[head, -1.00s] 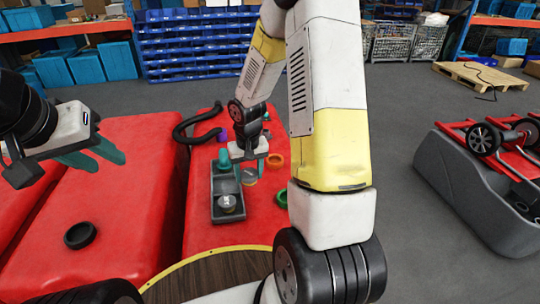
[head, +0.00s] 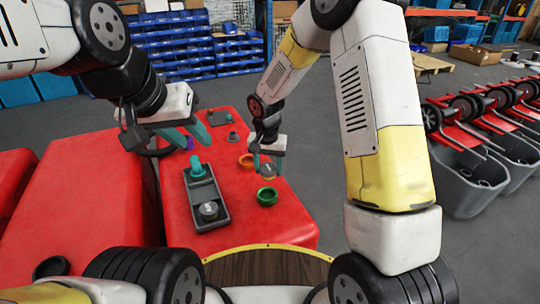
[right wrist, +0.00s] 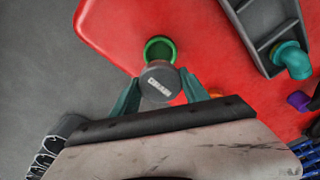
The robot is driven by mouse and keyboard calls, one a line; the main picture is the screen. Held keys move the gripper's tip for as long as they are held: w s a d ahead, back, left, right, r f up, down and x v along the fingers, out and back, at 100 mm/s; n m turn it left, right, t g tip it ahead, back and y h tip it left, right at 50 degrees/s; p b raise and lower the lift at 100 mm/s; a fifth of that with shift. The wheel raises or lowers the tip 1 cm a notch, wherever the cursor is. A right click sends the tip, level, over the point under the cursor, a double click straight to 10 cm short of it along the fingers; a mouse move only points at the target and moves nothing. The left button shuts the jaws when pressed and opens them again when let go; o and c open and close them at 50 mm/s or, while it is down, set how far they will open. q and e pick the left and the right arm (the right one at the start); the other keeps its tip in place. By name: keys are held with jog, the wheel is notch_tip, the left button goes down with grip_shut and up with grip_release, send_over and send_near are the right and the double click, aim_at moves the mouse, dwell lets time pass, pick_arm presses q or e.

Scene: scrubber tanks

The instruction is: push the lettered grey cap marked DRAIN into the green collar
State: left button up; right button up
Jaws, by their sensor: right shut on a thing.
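The lettered grey cap (right wrist: 159,83) is between the two teal fingers of my right gripper (right wrist: 161,92), its lettering facing the right wrist camera and looking upside down, apparently DRAIN. In the head view my right gripper (head: 266,168) is shut on the cap above the red surface. The green collar (head: 267,196) stands on the red surface, nearer to me than the gripper. In the right wrist view the green collar (right wrist: 160,48) shows just beyond the cap, partly covered by it; I cannot tell the height gap. My left gripper (head: 203,138) is open and empty over the far left part.
A grey tray (head: 222,215) left of the collar holds a teal fitting (head: 197,170) and another grey cap (head: 208,211). An orange ring (head: 246,161) lies near my right gripper. A purple piece (head: 190,144) is farther back. A black ring (head: 52,267) lies at left.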

jog(key=shift+a+f, duration=0.2)
jog(key=shift+f, duration=2.8)
jog(key=shift+f, duration=0.35)
jog(key=shift+f, duration=0.3)
jog(key=shift+s+f, duration=0.1)
jog(key=shift+f, duration=0.7)
